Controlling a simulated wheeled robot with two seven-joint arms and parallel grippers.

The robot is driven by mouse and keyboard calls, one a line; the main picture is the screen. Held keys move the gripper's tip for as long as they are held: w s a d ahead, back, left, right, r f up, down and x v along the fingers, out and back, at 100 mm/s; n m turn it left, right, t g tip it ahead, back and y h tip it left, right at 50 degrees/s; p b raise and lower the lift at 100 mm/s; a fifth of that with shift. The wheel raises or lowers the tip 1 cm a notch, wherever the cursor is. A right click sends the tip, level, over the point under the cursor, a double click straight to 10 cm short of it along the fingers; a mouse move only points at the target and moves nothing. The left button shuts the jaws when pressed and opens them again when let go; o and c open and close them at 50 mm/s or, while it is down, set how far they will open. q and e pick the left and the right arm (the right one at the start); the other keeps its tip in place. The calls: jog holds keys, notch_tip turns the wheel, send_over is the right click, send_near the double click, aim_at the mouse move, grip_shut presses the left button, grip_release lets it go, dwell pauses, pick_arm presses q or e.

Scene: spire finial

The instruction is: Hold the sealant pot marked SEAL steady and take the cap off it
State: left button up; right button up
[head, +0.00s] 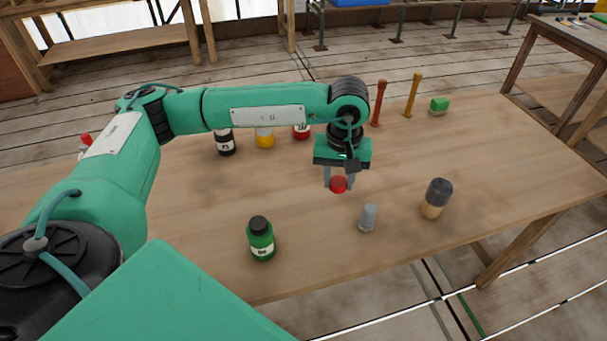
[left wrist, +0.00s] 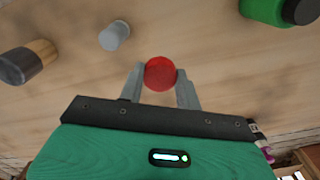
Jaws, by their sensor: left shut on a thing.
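A small round red cap (head: 338,185) is held between the fingertips of my left gripper (head: 338,178), above the middle of the table. The same red cap (left wrist: 160,73) sits between the two grey fingers (left wrist: 160,82) in the left wrist view, with bare table around it. No pot body shows under it. A red container (head: 301,132) with a pale label stands at the back, its top hidden by my left arm. I cannot read SEAL on any label, so I cannot tell which one is the sealant pot. My right gripper is not in view.
A green bottle (head: 260,241) with a black lid, a grey cylinder (head: 368,218) and a dark-topped wooden cylinder (head: 436,199) stand at the front. Behind are a black bottle (head: 226,143), a yellow one (head: 264,138), two upright rods (head: 378,103) and a green block (head: 439,105).

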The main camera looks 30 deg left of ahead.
pick_arm(q)
jog(key=w+a+r+n, duration=0.2)
jog(key=n, duration=0.3)
notch_tip(320, 180, up, 5)
jog(key=n+p, duration=0.7)
jog(key=n, duration=2.3)
send_over(303, 182)
notch_tip(303, 182, down, 15)
jog(key=p, duration=0.3)
jog(key=shift+a, duration=0.1)
jog(key=shift+f, duration=0.5)
notch_tip(303, 182, down, 4)
jog(key=shift+w+r+p, duration=0.1)
jog(key=shift+p, duration=0.4)
jog(key=o, duration=1.1)
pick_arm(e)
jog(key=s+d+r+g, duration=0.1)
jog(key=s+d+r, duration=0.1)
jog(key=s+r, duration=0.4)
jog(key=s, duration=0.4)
